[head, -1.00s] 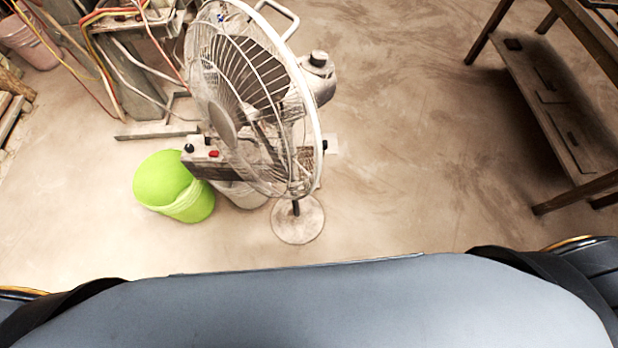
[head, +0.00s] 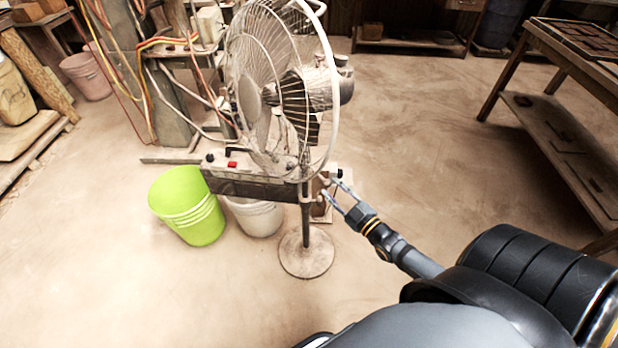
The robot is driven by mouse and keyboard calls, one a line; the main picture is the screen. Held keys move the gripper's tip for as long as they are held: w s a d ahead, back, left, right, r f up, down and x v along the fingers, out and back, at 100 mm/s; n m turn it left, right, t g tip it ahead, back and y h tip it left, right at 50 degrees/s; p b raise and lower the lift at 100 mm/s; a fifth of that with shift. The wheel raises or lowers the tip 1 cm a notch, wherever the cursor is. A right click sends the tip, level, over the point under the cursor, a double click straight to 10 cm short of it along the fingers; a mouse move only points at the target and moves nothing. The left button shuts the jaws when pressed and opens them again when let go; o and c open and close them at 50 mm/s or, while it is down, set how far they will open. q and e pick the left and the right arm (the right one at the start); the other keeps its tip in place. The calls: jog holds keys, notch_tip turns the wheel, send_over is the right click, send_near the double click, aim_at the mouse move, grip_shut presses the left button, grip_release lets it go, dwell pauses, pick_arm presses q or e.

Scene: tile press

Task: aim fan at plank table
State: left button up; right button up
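A dusty pedestal fan (head: 306,222) stands on a round base in the middle of the view. Its caged head (head: 250,98) faces left, and the motor sits on the right side. My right gripper (head: 329,190) reaches in from the lower right, close to the right of the fan's pole below the cage. Its two fingers are spread, with nothing seen between them; whether one touches the fan I cannot tell. A wooden table (head: 581,68) with a lower shelf stands at the right, partly cut off; I cannot tell whether it is the plank table. My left gripper is out of view.
A green bucket (head: 187,205) and a whitish bucket (head: 255,216) stand left of the fan's base. A machine with a dark control box (head: 247,187) and loose cables stands behind them. The floor between fan and right table is clear. A low bench (head: 410,42) stands at the back.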

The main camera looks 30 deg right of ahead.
aim_at(317, 174)
jog(key=w, duration=0.1)
jog(key=w+b, duration=0.2)
jog(key=shift+w+a+f, duration=0.15)
jog(key=shift+w+a, duration=0.1)
jog(key=shift+w, duration=0.15)
jog(key=w+b, duration=0.2)
jog(key=w, duration=0.2)
jog(key=shift+w+a+b, duration=0.3)
jog(key=shift+w+b, duration=0.1)
jog(key=shift+w, duration=0.15)
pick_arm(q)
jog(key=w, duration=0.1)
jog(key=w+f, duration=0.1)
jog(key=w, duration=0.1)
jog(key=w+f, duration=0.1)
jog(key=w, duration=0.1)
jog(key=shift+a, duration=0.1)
pick_arm(e)
grip_shut()
